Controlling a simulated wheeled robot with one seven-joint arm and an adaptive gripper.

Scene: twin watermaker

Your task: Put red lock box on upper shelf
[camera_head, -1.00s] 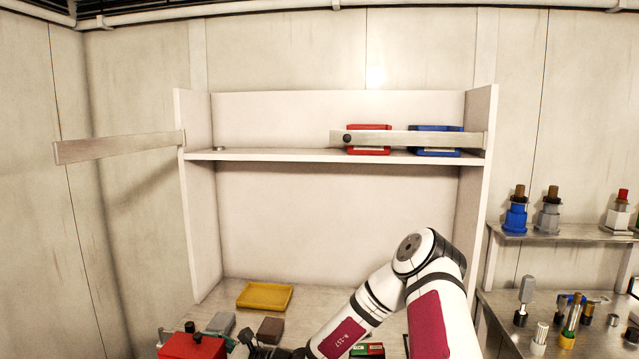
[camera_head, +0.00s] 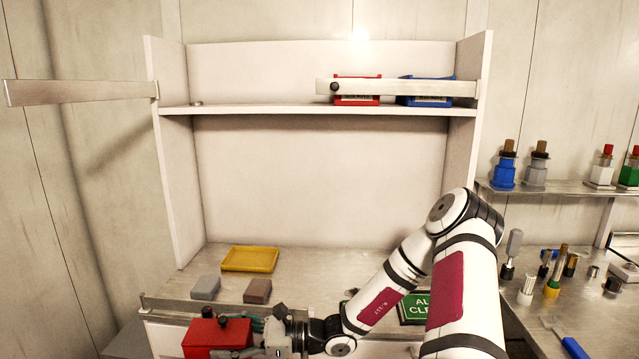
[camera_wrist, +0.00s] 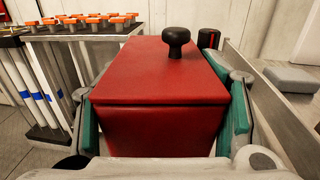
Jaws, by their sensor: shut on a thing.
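The red lock box (camera_head: 217,335), with a black knob on its lid, is in front of the workbench at the lower left of the head view. My gripper (camera_head: 250,333) is shut on it from the right. In the wrist view the red box (camera_wrist: 160,90) fills the middle, with a green finger pad on each of its sides, and it looks level. The upper shelf (camera_head: 260,109) is above the bench at the back. Its left part is clear except for a small round item. A swung-out metal bar (camera_head: 80,92) sticks out at its left end.
A second metal bar (camera_head: 430,88) crosses the shelf's right half, before a red bin (camera_head: 357,100) and a blue bin (camera_head: 425,101). A yellow tray (camera_head: 250,259), a grey block (camera_head: 205,287) and a brown block (camera_head: 257,290) lie on the bench, behind a front rail (camera_head: 180,304).

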